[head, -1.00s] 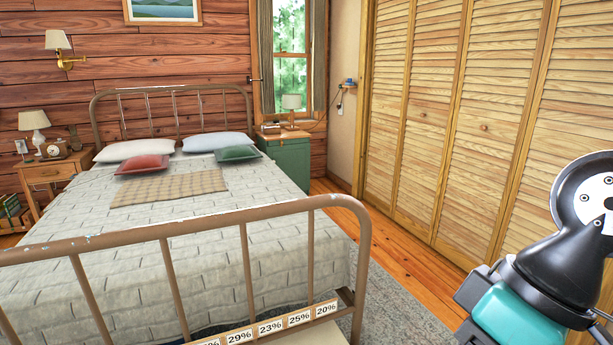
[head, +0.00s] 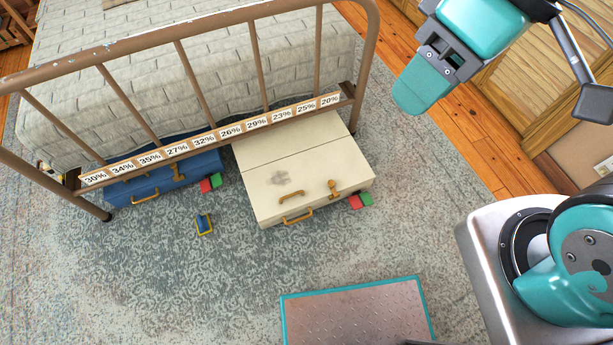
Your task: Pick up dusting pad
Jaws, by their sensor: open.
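A small blue pad-like thing with a yellow edge (head: 204,224) lies on the rug in front of the bed; it may be the dusting pad, but it is too small to be sure. My gripper (head: 420,88) is at the upper right, raised above the floor and well to the right of the blue thing. It is open, and I see nothing held in it. Its fingertips are seen from one side, so the gap between them is hidden.
A cream suitcase (head: 290,165) and a blue suitcase (head: 165,182) stick out from under the metal bed frame (head: 180,60). Red-green blocks (head: 210,183) lie beside them.

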